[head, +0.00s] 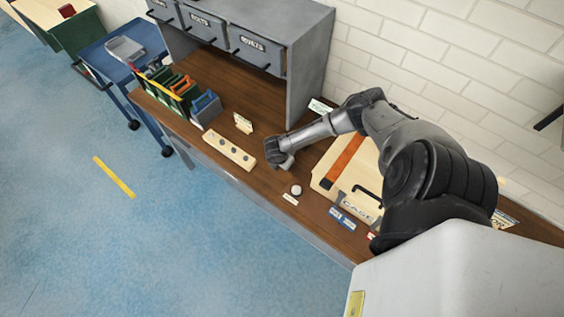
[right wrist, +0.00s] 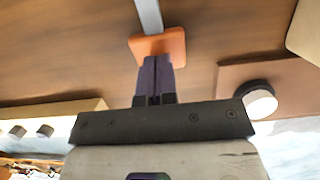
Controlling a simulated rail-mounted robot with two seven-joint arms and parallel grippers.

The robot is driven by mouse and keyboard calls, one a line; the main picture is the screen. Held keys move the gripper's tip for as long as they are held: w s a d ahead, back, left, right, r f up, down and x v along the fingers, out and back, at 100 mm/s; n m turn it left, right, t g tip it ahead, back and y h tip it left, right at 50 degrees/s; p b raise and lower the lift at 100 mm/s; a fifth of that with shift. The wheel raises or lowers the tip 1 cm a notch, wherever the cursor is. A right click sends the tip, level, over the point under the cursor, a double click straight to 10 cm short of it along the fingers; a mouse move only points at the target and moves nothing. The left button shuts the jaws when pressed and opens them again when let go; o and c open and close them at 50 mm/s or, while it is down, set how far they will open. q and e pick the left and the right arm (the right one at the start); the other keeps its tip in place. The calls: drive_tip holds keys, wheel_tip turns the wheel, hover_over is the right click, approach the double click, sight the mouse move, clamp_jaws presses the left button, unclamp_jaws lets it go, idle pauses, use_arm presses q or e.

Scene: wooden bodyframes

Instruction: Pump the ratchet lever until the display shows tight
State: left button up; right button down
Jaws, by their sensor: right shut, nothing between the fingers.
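My right gripper (head: 286,162) is low over the wooden bench top, its fingers hard to make out in the head view. In the right wrist view its dark fingers (right wrist: 155,78) are shut and empty. Just beyond the fingertips is an orange block (right wrist: 158,45) with a grey bar (right wrist: 149,14) running up from it. These look like the lever and its end. Whether the fingertips touch the orange block I cannot tell. The rest of the lever is cut off by the frame. I cannot make out a display reading. My left gripper is out of view.
A pale block with dark round spots (head: 229,150) lies left of the gripper. A white round knob (head: 296,190) stands to its right, also in the right wrist view (right wrist: 260,102). A pale case (head: 332,177) with an orange strip lies further right. Grey drawers (head: 203,24) stand behind.

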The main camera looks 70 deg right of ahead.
drive_tip(key=p+v, duration=0.3)
drive_tip(key=v, duration=0.1)
drive_tip(key=shift+p, duration=0.4)
drive_tip(key=a+v, duration=0.1)
drive_tip(key=v, duration=0.8)
drive_tip(key=shift+w+a+r, duration=0.15)
drive_tip(key=shift+w+a, duration=0.15)
drive_tip(key=shift+w, duration=0.05)
